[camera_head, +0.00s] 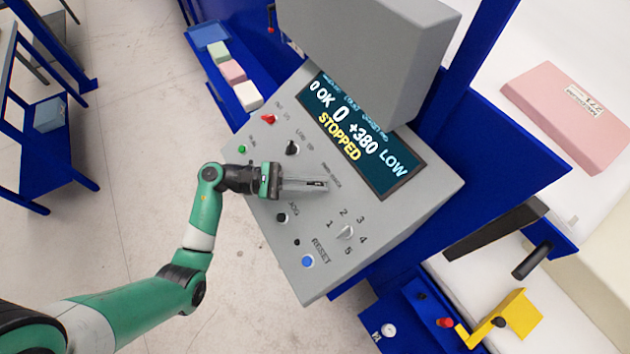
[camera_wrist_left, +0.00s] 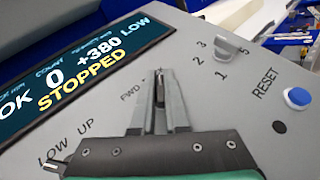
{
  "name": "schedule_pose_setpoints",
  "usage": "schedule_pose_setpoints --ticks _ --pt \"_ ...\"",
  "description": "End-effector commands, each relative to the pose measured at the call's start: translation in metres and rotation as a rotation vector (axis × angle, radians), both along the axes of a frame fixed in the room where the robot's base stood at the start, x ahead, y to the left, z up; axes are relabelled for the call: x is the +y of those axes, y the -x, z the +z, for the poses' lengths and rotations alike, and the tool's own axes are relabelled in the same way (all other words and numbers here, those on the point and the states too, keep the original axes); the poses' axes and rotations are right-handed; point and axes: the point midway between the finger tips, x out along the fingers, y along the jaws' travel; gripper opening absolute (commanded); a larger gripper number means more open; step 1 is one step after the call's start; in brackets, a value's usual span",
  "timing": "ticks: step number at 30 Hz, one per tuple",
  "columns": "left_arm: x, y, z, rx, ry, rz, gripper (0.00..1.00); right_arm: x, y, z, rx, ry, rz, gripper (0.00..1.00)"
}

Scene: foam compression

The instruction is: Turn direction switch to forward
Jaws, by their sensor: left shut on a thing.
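The grey control panel (camera_head: 320,240) carries a display (camera_head: 360,140) that reads STOPPED, +380 and LOW. My left gripper (camera_head: 320,185) is over the middle of the panel, below the display, with its fingers close to the panel face. In the left wrist view its fingertips (camera_wrist_left: 160,85) are shut around the small direction switch (camera_wrist_left: 159,77), beside the FWD label. The fingers hide most of the switch, so I cannot tell clearly which way it points. My right gripper is not in view.
Around the fingers are a speed dial (camera_head: 345,232), a blue RESET button (camera_head: 308,261), a black JOG button (camera_head: 282,217), a black knob (camera_head: 292,148), a red switch (camera_head: 268,119) and a green button (camera_head: 242,149). A grey housing (camera_head: 375,50) rises behind the display.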

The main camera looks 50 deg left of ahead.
Motion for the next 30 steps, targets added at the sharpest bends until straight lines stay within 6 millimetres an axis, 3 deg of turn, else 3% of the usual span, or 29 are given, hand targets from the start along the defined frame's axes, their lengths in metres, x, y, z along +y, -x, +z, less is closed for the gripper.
schedule_pose_setpoints --ticks 11,30 --pt "0.0 0.001 0.0 0.011 0.063 0.097 0.0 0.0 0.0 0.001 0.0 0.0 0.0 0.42" --pt "-0.002 0.0 0.003 0.063 0.354 0.576 0.0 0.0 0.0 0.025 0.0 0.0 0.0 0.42"
